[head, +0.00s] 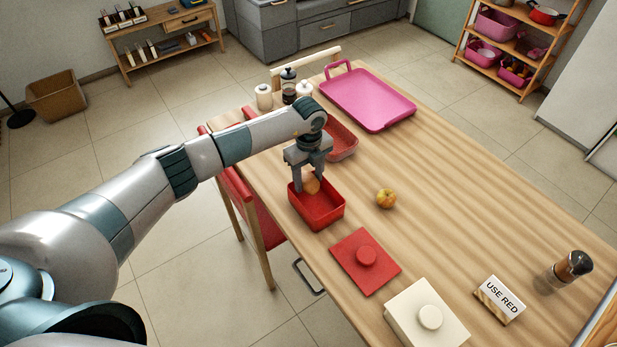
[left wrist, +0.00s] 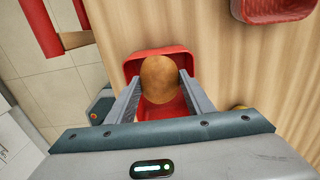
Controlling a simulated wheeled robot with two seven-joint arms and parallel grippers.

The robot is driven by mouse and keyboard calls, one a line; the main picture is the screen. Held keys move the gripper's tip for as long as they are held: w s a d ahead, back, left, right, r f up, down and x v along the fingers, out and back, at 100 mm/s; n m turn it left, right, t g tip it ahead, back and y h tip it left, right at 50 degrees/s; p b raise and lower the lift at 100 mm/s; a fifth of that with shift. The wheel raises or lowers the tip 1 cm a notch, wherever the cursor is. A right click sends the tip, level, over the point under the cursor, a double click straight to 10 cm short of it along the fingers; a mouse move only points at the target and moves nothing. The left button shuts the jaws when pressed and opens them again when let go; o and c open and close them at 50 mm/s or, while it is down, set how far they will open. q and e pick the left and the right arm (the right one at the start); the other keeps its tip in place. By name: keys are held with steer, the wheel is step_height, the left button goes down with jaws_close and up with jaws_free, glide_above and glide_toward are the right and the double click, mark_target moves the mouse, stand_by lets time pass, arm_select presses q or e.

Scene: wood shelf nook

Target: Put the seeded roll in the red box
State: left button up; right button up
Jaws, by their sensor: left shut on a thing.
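The seeded roll (head: 311,184) is a small brown round roll. My left gripper (head: 312,186) points down and is shut on it. The red box (head: 318,212) is an open red container near the table's left edge, and the roll is over its opening at the far end. In the left wrist view the roll (left wrist: 159,79) sits between the two fingers, with the red box (left wrist: 135,66) behind it. I cannot tell whether the roll touches the box floor. My right gripper is not in view.
A red lid (head: 366,262) and a white lidded box (head: 427,315) are nearer. An apple (head: 386,198) lies right of the box. A reddish basket (head: 342,139) and pink tray (head: 367,97) are behind. A sign (head: 500,299) reads "USE RED". The table's middle right is clear.

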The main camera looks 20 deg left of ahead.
mark_target(309, 178)
arm_select(q)
steer(key=o, duration=1)
steer(key=shift+o, duration=0.2)
steer(key=shift+r+p, duration=0.7)
steer(key=shift+r, duration=0.05)
step_height(309, 178, up, 12)
steer(key=b, duration=0.5)
steer(key=shift+f, duration=0.2)
